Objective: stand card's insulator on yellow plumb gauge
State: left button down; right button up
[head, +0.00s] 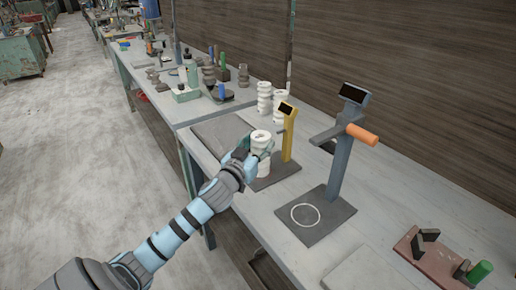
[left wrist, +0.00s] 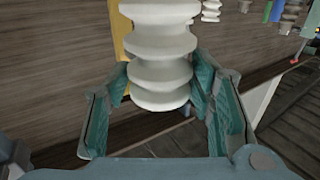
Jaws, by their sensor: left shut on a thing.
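My left gripper (head: 255,153) is shut around a white ribbed insulator (head: 261,138), which is upright. In the left wrist view the insulator (left wrist: 160,62) sits between the two green-padded fingers. The yellow plumb gauge (head: 288,132) has a yellow post with a small dark display and a dark base plate (head: 285,171). The held insulator is in front of the post, over the base plate; I cannot tell whether it touches the plate. The post (left wrist: 118,35) shows behind it in the left wrist view. No card can be made out. My right gripper is not in view.
A grey gauge (head: 339,165) with an orange handle stands to the right, its base marked with a white ring. White insulators (head: 264,97) stand behind the yellow gauge. A grey pad (head: 215,133) lies left. A reddish tray (head: 430,258) is at front right.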

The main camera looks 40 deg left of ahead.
pick_arm(q)
jog(key=c, duration=0.7)
grip_release()
jog(key=shift+c, duration=0.2)
jog(key=shift+s, duration=0.1)
jog(key=v, duration=1.1)
jog(key=shift+s+d+p, duration=0.2)
jog(key=shift+s+p, duration=0.15)
jog(key=shift+s, duration=0.05)
